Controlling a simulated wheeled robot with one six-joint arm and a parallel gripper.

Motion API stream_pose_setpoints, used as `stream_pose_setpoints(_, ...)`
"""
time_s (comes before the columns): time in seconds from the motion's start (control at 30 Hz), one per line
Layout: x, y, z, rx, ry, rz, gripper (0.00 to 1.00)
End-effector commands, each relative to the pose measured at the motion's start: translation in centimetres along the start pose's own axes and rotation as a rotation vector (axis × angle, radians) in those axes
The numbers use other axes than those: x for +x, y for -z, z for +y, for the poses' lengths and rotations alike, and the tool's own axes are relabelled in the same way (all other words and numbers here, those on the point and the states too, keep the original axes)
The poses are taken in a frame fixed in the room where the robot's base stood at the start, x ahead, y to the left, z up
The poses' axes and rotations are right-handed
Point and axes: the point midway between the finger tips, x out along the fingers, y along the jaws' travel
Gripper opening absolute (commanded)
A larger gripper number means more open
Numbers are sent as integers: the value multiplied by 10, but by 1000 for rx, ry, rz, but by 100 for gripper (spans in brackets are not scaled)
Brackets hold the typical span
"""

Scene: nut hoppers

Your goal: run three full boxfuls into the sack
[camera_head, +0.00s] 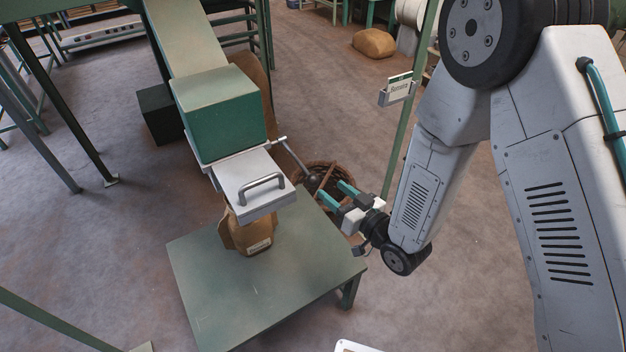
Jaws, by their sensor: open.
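A green box (220,112) sits at the lower end of a sloping chute (185,35). Below it is a pale metal drawer-like part (250,182) with a grey bar handle (262,185). A thin metal lever (293,157) sticks out on its right side and ends in a dark round knob (310,182). A brown paper sack (252,236) stands under the metal part, its top hidden by it. My gripper (331,189), with teal fingers, is open and close to the knob, just right of it. I cannot tell whether it touches the knob. The box's inside is hidden.
The sack stands on a low green table (255,300). A wicker basket (322,172) is on the floor behind my gripper. A full brown sack (374,42) lies farther back.

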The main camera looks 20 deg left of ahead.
Motion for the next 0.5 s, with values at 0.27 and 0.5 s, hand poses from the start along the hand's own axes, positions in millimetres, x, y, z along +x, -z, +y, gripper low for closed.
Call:
stream_pose_setpoints(0.27, 15, -7, -12, 20, 36, 41, 51)
stream_pose_setpoints(0.5, 54, -6, -12, 19, 34, 40, 51)
